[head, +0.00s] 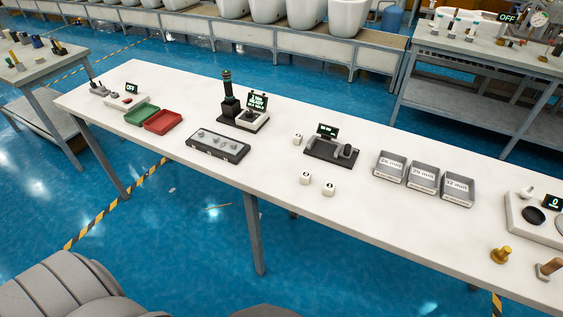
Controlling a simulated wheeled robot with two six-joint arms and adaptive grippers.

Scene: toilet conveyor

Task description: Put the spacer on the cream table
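The long cream-white table (270,190) runs diagonally across the view from upper left to lower right. I cannot tell for certain which thing is the spacer. Two small white blocks with dark marks stand near the table's front edge, a left block (305,178) and a right block (328,189). A third white block (297,139) stands behind them, left of a dark device with a screen (331,150). Neither of my grippers shows in the head view.
A dark tray of small parts (218,158), green (141,114) and red (163,122) trays, and a black device (230,103) stand left. Grey labelled bins (423,191), a scale (534,216) and a brass knob (501,255) stand right. The front middle is mostly clear.

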